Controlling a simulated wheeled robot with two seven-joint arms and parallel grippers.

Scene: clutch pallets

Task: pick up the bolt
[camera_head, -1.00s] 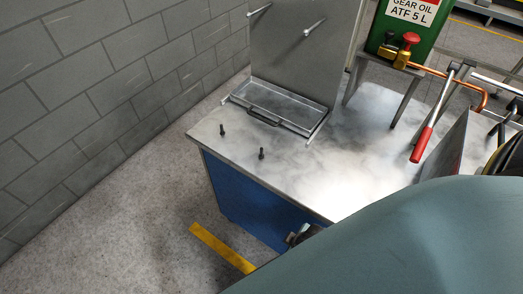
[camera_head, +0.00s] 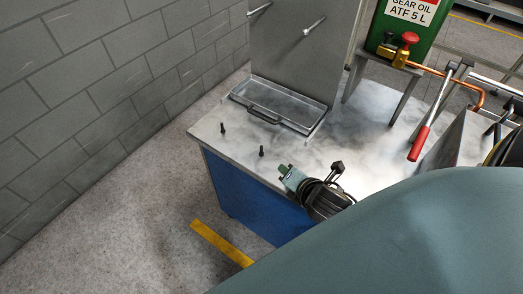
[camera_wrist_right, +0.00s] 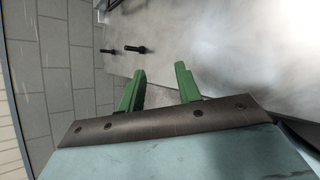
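Two dark bolts stand upright on the metal tabletop near its front left edge: a nearer bolt (camera_head: 261,151) and a farther bolt (camera_head: 222,128). In the right wrist view both bolts, the larger one (camera_wrist_right: 135,49) and the smaller one (camera_wrist_right: 108,50), show ahead of the fingers and apart from them. My right gripper (camera_head: 284,171) is at the front edge of the table, to the right of the nearer bolt. In the right wrist view my right gripper (camera_wrist_right: 160,69) has its green fingers spread with nothing between them. My left gripper is not in view.
A shallow metal tray (camera_head: 250,103) with a handle lies behind the bolts, before an upright metal panel (camera_head: 290,50). A red-handled lever (camera_head: 420,143) and a green oil can (camera_head: 400,40) stand to the right. A block wall (camera_head: 90,90) is at left.

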